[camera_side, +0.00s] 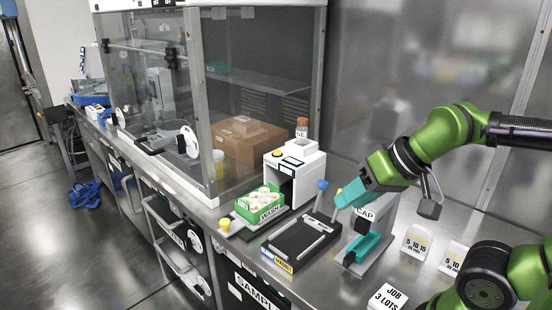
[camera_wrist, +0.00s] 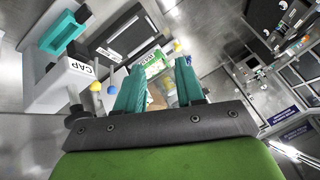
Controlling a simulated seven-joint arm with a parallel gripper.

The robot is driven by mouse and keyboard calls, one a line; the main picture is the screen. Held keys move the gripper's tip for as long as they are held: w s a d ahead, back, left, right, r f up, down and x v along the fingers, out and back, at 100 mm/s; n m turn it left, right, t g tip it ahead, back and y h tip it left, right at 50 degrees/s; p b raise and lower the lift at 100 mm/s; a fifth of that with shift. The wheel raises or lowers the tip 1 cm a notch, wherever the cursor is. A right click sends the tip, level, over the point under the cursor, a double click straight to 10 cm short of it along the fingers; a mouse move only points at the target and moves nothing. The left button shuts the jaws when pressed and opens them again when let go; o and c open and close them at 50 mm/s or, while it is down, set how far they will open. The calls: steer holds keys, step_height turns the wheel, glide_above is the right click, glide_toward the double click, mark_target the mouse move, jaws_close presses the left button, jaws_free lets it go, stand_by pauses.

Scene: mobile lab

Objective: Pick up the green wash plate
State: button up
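The green wash plate (camera_side: 268,214) is a green tray labelled WASH, holding several pale round items. It sits beside the white device in the side view. In the wrist view the green wash plate (camera_wrist: 153,66) shows beyond and between my fingers, partly hidden by them. My gripper (camera_side: 343,199) is to the right of the plate and above the bench, clearly apart from it. In the wrist view my gripper (camera_wrist: 161,66) has its two teal fingers spread, with nothing held between them.
A black flat station (camera_side: 300,242) lies between the plate and a CAP stand (camera_side: 364,213) with a teal holder. A white device (camera_side: 295,170) stands behind the plate. A glass enclosure (camera_side: 255,70) rises at the back left.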

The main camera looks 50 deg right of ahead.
steer(key=w+f+g, duration=0.1)
steer(key=w, duration=0.1)
steer(key=n+g+h, duration=0.2)
steer(key=n, duration=0.2)
glide_above(246, 203)
steer(key=s, duration=0.2)
step_height(246, 203, down, 11)
steer(key=shift+s+d, duration=0.1)
steer(key=shift+x, duration=2.65)
steer(key=shift+w+r, duration=0.1)
steer(key=shift+w, duration=0.1)
jaws_close()
